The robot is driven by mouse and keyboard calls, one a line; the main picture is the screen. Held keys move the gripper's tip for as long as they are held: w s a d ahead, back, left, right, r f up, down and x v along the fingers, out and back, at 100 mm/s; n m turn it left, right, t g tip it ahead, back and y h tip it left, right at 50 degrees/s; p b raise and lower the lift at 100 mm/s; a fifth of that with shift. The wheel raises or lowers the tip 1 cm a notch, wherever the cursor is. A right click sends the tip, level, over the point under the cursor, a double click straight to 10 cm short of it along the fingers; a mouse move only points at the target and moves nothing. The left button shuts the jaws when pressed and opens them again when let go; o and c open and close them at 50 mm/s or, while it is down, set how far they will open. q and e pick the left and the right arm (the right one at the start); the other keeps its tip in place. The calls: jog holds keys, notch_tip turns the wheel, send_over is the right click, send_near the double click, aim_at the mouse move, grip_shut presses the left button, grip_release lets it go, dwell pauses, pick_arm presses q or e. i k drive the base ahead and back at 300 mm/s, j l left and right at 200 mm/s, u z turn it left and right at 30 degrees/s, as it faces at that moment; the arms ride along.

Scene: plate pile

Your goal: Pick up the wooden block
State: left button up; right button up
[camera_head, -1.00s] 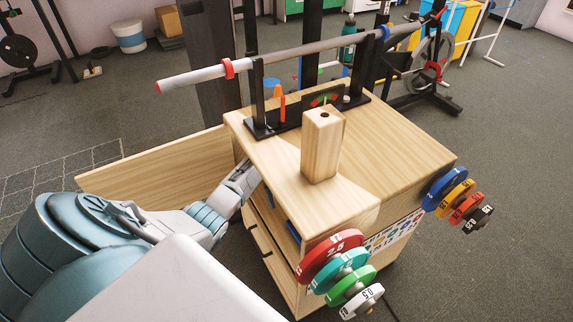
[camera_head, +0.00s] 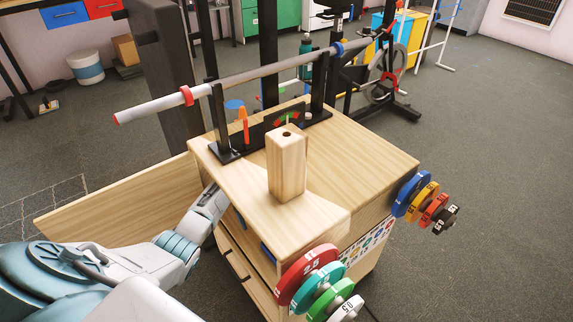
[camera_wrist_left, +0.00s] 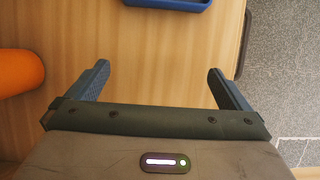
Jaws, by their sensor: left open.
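The wooden block (camera_head: 287,166) stands upright on the wooden cabinet top (camera_head: 350,150) in the head view, with a dark round hole in its upper face. My left arm comes in from the left, and its wrist end lies beside the cabinet's left side, lower than the top and apart from the block. Its fingertips are hidden in the head view. In the left wrist view my left gripper (camera_wrist_left: 160,84) is open and empty over a wooden surface (camera_wrist_left: 160,45). The block is not recognisable in the left wrist view. My right gripper is not in view.
Behind the block a barbell (camera_head: 240,78) rests on black uprights, near an orange item (camera_head: 244,122). Coloured weight plates (camera_head: 305,275) hang at the front; more (camera_head: 410,192) hang at right. The left wrist view shows an orange object (camera_wrist_left: 18,71) and a blue tray edge (camera_wrist_left: 170,4).

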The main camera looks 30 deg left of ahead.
aim_at(286, 146)
jog(key=k, duration=1)
